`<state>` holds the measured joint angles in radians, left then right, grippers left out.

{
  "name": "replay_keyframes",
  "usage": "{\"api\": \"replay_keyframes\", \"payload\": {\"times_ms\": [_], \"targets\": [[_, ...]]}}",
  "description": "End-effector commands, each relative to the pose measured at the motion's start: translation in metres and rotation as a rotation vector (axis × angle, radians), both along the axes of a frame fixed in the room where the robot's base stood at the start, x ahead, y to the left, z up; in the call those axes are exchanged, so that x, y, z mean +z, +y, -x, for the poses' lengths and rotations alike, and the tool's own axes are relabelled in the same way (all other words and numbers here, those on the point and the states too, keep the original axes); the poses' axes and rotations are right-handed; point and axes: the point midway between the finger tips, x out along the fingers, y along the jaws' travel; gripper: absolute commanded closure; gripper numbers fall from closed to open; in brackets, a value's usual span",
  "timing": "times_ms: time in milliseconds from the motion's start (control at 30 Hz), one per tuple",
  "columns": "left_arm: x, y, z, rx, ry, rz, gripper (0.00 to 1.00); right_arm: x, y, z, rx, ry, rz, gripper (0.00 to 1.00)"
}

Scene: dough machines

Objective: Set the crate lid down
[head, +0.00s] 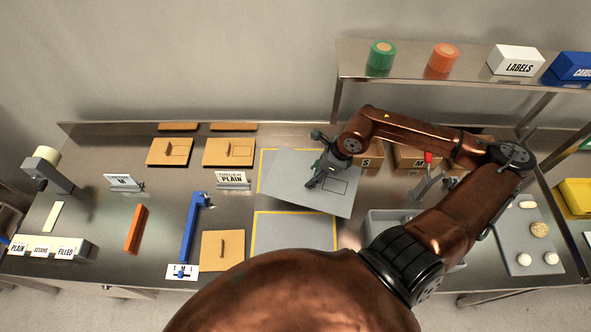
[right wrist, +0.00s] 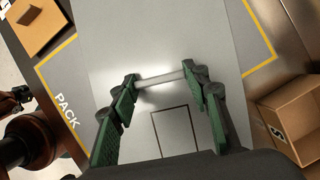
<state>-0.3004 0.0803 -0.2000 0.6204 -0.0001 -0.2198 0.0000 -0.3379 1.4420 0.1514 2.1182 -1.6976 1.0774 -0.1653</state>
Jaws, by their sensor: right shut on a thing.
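The crate lid (head: 290,185) is a flat grey plate with a thin handle bar and a dark outlined rectangle. It lies over the rear yellow-edged PACK mat (head: 262,160), turned askew to it and covering much of it. I cannot tell whether it touches the mat. My right gripper (head: 318,178) is shut on the lid's handle, which spans between the green fingers (right wrist: 160,78) in the right wrist view. A grey crate (head: 383,214) stands to the right, partly hidden by my right arm. My left gripper does not show.
A second yellow-edged mat (head: 290,235) lies in front of the lid. Open cardboard boxes (right wrist: 290,115) stand just right of the PACK mat. A shelf (head: 460,78) runs above the back right.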

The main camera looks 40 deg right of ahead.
Motion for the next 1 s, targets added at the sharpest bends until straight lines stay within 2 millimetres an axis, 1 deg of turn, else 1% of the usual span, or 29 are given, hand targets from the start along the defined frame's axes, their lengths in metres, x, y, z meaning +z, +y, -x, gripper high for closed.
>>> {"api": "replay_keyframes", "payload": {"times_ms": [133,267,567,767,800,900,1000], "targets": [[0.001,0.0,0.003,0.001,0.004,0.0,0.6,0.006,-0.006,0.002,-0.08,-0.001,-0.001,0.87],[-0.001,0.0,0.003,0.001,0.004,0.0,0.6,0.003,-0.009,-0.008,-0.099,-0.002,-0.004,0.87],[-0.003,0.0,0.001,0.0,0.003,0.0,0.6,-0.016,-0.018,-0.052,-0.097,-0.004,-0.007,0.87],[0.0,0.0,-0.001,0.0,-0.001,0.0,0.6,-0.032,-0.025,-0.09,-0.096,-0.003,-0.007,0.87],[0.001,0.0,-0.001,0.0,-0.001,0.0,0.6,-0.042,-0.027,-0.096,-0.099,0.0,-0.009,0.87],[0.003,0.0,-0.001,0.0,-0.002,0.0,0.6,-0.061,-0.03,-0.11,-0.098,0.0,-0.008,0.87],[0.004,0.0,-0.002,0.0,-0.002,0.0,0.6,-0.075,-0.033,-0.121,-0.096,0.001,-0.006,0.87]]}}
